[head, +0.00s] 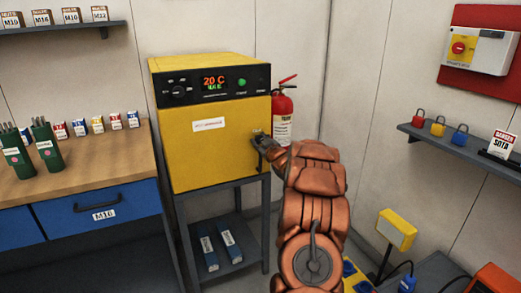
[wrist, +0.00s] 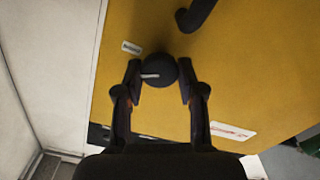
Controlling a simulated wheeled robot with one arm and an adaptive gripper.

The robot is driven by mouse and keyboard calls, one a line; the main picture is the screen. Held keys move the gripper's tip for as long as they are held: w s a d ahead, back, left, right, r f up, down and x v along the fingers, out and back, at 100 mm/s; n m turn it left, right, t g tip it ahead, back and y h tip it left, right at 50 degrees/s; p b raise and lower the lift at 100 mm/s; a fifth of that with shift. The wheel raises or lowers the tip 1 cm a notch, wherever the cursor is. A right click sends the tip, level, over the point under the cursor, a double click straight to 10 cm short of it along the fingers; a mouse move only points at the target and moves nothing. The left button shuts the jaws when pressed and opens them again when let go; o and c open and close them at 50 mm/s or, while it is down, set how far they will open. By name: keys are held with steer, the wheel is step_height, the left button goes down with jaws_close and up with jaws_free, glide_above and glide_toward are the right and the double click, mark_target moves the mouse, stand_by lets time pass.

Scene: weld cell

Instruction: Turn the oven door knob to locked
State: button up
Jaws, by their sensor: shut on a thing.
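The yellow oven (head: 222,158) stands on a grey metal stand, its door facing me. In the wrist view the round black door knob (wrist: 157,71) sits on the yellow door (wrist: 240,70), its white pointer line aimed left in the picture. My gripper (wrist: 161,76) is shut on the knob, one finger on each side. A small white label (wrist: 131,47) lies up and left of the knob; its text is too small to read. In the head view my gripper (head: 265,145) is at the door's right edge and mostly hides the knob.
A dark door handle (wrist: 197,15) is close to the knob. A red fire extinguisher (head: 283,108) stands right behind the oven, near my arm. A workbench (head: 95,165) is at the left; a shelf with padlocks (head: 470,145) is on the right wall.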

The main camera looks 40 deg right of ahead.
steer(key=n+b, duration=0.5)
steer(key=b, duration=0.1)
steer(key=shift+f+n+b, duration=0.35)
steer(key=shift+f+n, duration=0.05)
steer(key=n+b, duration=0.4)
steer(key=b, duration=0.1)
steer(key=shift+n, duration=0.4)
steer(key=shift+a+r+n+b, duration=0.1)
steer(key=shift+r+n+b, duration=0.1)
steer(key=shift+n+b, duration=0.8)
steer(key=o, duration=1.1)
steer(key=shift+s, duration=0.1)
steer(key=shift+v, duration=5.95)
